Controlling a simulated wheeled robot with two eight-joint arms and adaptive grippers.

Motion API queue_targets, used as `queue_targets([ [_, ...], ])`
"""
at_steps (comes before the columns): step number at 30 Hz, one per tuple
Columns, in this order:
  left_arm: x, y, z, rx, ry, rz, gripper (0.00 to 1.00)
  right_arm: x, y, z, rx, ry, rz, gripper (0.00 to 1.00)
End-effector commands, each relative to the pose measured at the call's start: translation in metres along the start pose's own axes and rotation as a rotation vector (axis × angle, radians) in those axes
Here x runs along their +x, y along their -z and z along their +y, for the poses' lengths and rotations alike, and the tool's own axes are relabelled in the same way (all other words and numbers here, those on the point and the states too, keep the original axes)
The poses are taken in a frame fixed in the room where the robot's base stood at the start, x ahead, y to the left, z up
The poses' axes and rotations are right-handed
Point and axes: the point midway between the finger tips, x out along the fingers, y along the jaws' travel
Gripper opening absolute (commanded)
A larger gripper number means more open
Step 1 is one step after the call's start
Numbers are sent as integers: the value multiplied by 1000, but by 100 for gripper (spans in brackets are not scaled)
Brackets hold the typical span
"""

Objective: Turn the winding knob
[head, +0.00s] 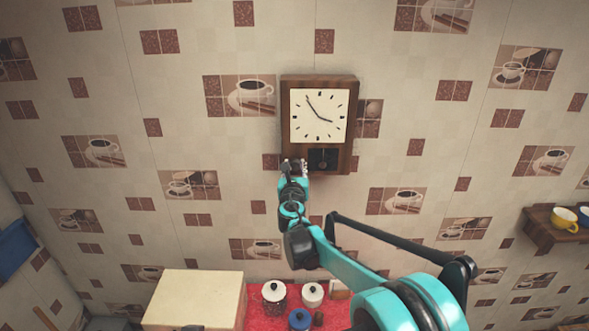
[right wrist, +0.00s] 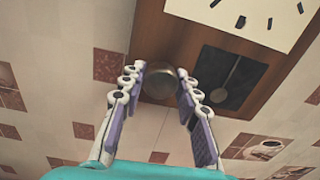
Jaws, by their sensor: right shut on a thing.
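A wooden wall clock (head: 286,123) with a square white face hangs on the wall in the middle of the head view. Its dark lower window (head: 323,158) shows a pendulum (right wrist: 225,78) in the right wrist view. The round metal winding knob (right wrist: 160,82) sits on the clock's lower front, left of the window. My right gripper (head: 293,164) reaches up to the clock's lower left corner. In the right wrist view its fingertips (right wrist: 160,84) are on both sides of the knob, shut on it. In the head view the gripper hides the knob. My left gripper is out of view.
A wooden shelf (head: 540,230) with cups is at the right. The wall around the clock is flat and free.

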Motion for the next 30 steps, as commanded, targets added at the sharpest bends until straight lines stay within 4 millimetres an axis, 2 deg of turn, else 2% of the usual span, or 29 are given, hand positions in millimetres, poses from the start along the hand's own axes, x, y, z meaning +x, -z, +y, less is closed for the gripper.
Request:
queue_targets([
  [12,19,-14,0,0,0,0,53,0,2,0,362,-1,10,3],
  [30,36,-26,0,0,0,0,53,0,1,0,933,-3,26,3],
])
